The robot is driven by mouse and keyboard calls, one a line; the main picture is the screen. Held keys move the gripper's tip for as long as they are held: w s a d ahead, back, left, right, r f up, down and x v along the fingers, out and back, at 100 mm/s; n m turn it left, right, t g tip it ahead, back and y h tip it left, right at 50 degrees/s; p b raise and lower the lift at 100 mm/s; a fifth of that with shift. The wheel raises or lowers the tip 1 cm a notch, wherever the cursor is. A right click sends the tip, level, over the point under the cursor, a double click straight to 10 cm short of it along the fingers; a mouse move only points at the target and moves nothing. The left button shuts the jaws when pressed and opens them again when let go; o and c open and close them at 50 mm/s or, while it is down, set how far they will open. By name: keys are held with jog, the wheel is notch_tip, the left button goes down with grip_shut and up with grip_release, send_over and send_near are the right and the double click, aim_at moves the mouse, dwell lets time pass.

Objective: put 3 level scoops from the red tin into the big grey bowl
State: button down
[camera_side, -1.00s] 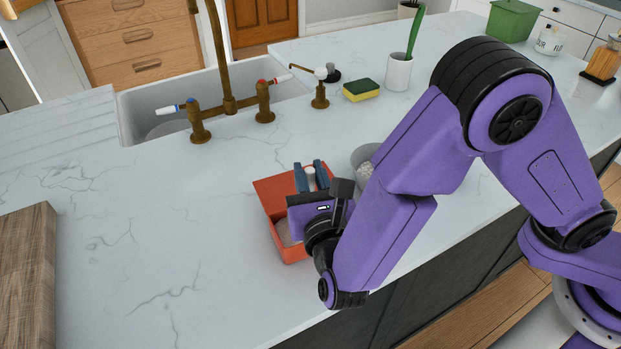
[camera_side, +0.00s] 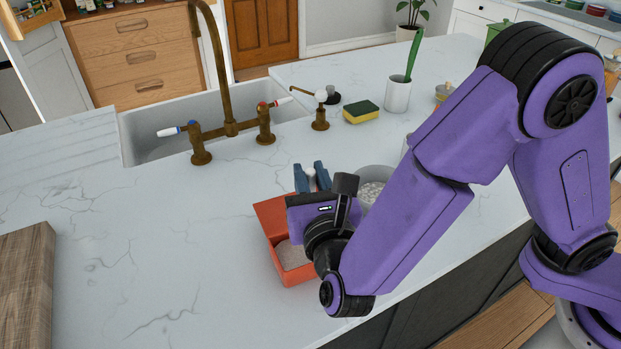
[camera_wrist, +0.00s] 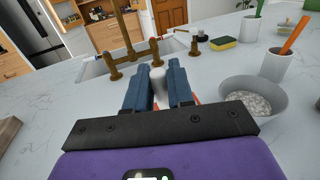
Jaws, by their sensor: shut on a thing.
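The red tin (camera_side: 293,270) stands on the counter, holding pale grainy stuff (camera_side: 291,254). A bit of its rim shows behind my fingers in the wrist view. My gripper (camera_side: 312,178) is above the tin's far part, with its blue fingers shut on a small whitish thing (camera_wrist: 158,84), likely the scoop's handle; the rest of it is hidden. The big grey bowl (camera_wrist: 278,91) is right of my gripper, with white grainy stuff (camera_wrist: 253,102) in it. In the side view the bowl (camera_side: 378,171) is partly hidden behind my arm.
A brass tap (camera_side: 230,110) and sink (camera_side: 150,140) lie behind. A sponge (camera_side: 361,111) and a white cup with a green-handled tool (camera_side: 398,94) stand at the back right. A wooden board (camera_side: 27,285) is at the left. The counter left of the tin is clear.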

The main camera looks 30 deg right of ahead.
jog(key=shift+a, duration=0.1)
dwell(0.3)
jog(key=shift+d, duration=0.75)
jog(key=shift+a, duration=0.1)
jog(key=shift+a, duration=1.2)
jog(key=shift+d, duration=1.3)
